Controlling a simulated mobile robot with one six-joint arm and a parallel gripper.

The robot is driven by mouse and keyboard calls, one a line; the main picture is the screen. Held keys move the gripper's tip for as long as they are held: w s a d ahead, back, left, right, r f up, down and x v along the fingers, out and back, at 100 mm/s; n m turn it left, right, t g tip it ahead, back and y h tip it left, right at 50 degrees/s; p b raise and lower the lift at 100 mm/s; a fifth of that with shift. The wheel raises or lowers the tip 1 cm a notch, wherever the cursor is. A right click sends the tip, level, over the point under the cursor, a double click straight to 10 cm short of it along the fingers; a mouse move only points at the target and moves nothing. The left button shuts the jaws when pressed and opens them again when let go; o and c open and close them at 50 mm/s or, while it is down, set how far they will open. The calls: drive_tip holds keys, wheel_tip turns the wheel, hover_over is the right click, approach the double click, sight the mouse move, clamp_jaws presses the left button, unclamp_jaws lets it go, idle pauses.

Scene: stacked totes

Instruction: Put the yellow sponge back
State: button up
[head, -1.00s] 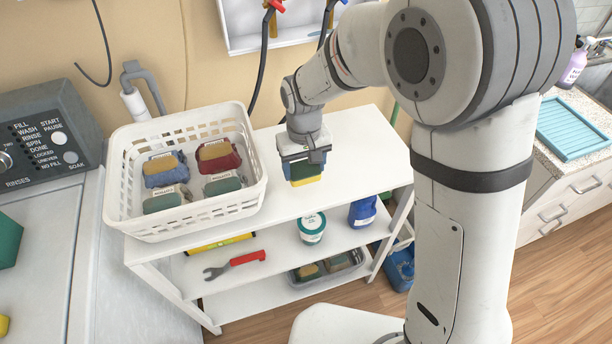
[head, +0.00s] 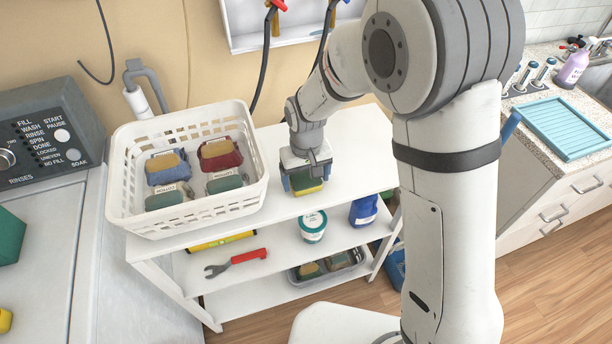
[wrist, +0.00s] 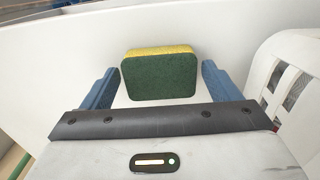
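A sponge with a dark green face and a yellow layer (head: 308,190) rests on the white top shelf, right of the white basket. It also shows in the wrist view (wrist: 160,76), green side toward the camera and the yellow along its far edge. My gripper (head: 305,182) is over it with the fingers pointing down. In the wrist view my gripper (wrist: 160,88) is open, one blue finger on each side of the sponge, with a visible gap at both sides. In the head view the gripper body hides part of the sponge.
The white shelf unit (head: 352,135) has free top space behind and right of the sponge.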

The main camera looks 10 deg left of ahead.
sight(306, 180)
drive_tip(key=shift+o, duration=0.2)
wheel_tip(306, 180, up, 12)
drive_tip(key=s+d+r+m+t, duration=0.1)
drive_tip(key=s+d+r, duration=0.15)
drive_tip(key=d, duration=0.45)
drive_tip(key=s+d+r+m, duration=0.1)
drive_tip(key=d+r+m, duration=0.15)
drive_tip(key=d, duration=0.55)
drive_tip(key=s+d+m+t, duration=0.1)
drive_tip(key=s+d+m, duration=0.2)
drive_tip(key=s+d, duration=0.7)
drive_tip(key=shift+d+r+t, duration=0.4)
drive_tip(key=shift+d+r, duration=0.05)
drive_tip(key=shift+d, duration=0.45)
